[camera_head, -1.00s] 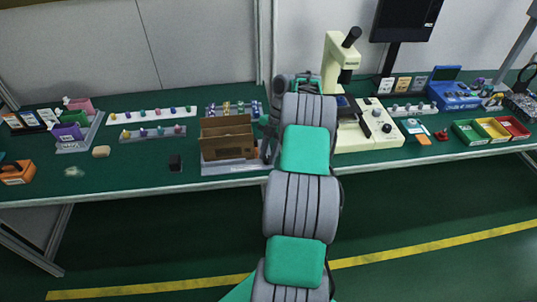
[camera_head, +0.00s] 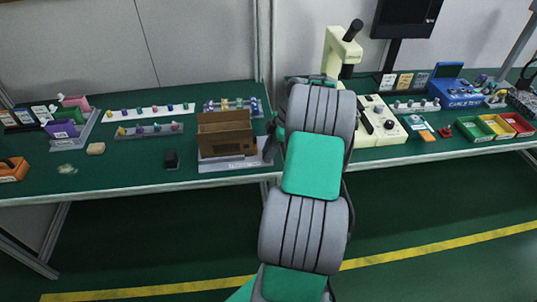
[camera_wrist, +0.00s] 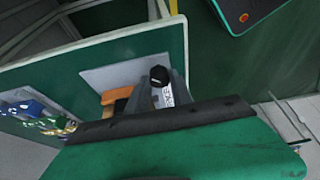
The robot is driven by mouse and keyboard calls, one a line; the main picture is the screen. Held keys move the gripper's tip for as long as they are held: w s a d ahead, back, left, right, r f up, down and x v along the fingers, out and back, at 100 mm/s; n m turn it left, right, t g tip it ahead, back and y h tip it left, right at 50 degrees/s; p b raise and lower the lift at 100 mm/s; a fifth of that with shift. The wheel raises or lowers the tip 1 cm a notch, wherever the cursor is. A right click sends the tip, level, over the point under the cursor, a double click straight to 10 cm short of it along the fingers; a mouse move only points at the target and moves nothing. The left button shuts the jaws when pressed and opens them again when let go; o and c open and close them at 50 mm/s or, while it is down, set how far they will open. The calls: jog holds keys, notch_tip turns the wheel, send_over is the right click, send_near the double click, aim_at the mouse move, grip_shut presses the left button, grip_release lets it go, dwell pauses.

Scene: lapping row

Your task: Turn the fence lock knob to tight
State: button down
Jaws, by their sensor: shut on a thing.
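The fence lock knob (camera_wrist: 158,75) is a small black round cap in the wrist view, beside a white label with dark letters, partly covered. My gripper (camera_wrist: 161,84) shows there as two grey fingers on either side of the knob, closed on it. The wide green and black part of my own wrist hides the finger bases. In the head view my arm hides the knob and nearly all of the gripper. The knob's pointer and its tight mark cannot be made out.
A brown open box (camera_head: 225,133) stands on a grey plate left of my arm. The cream microscope (camera_head: 341,50) is close behind and right of my arm. Coloured bins (camera_head: 498,127) stand at the right.

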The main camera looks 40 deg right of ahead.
jog(key=m+h+b, duration=0.1)
jog(key=m, duration=0.2)
jog(key=shift+s+a+m+t, duration=0.1)
jog(key=shift+m+t, duration=0.3)
jog(key=m+t+h+b, duration=0.1)
jog(key=m, duration=0.2)
jog(key=shift+a+m+b, duration=0.1)
jog(key=shift+m+b, duration=0.2)
jog(key=m+h+b, duration=0.1)
jog(key=m+h, duration=0.1)
jog(key=m, duration=0.3)
jog(key=shift+a+m, duration=0.15)
jog(key=shift+m, duration=0.25)
jog(key=shift+h, duration=0.3)
jog(key=c, duration=1.1)
grip_release()
jog(key=shift+c, duration=0.2)
jog(key=v, duration=0.8)
